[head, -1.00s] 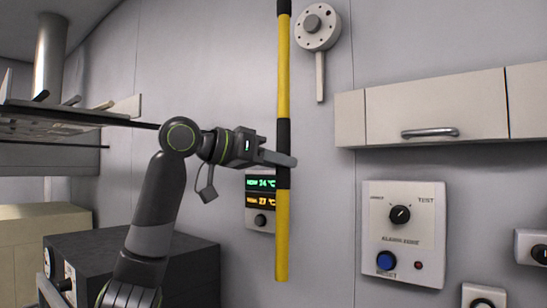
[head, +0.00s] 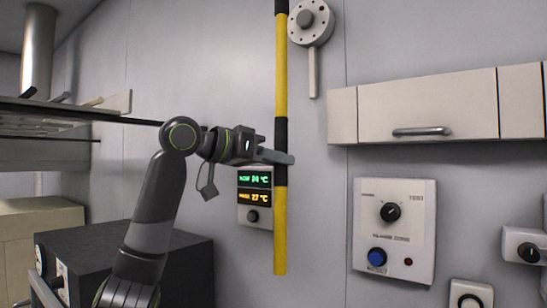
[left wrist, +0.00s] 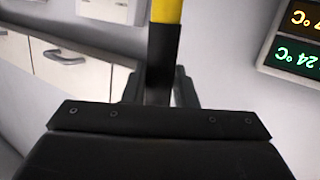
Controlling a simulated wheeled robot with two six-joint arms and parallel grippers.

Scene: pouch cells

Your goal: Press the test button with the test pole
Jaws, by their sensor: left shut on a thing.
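The test pole (head: 281,80) is a long yellow and black striped bar, hanging nearly upright in front of the grey wall. My left gripper (head: 280,157) is shut on a black band of it. In the left wrist view the pole (left wrist: 165,45) passes between the fingers (left wrist: 160,92); the gripper body hides the rest. A white wall panel (head: 420,265) at the right carries a black knob (head: 390,212), a blue button (head: 377,257) and a small red light. The lettering is blurred, so I cannot tell which control is the test button. My right gripper is not in view.
A display (head: 255,192) with green and orange digits is on the wall behind the pole. A white round device (head: 310,22) with a stem is high on the wall. Wall cabinets (head: 428,105) hang above the panel. A dark box (head: 110,240) stands lower left.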

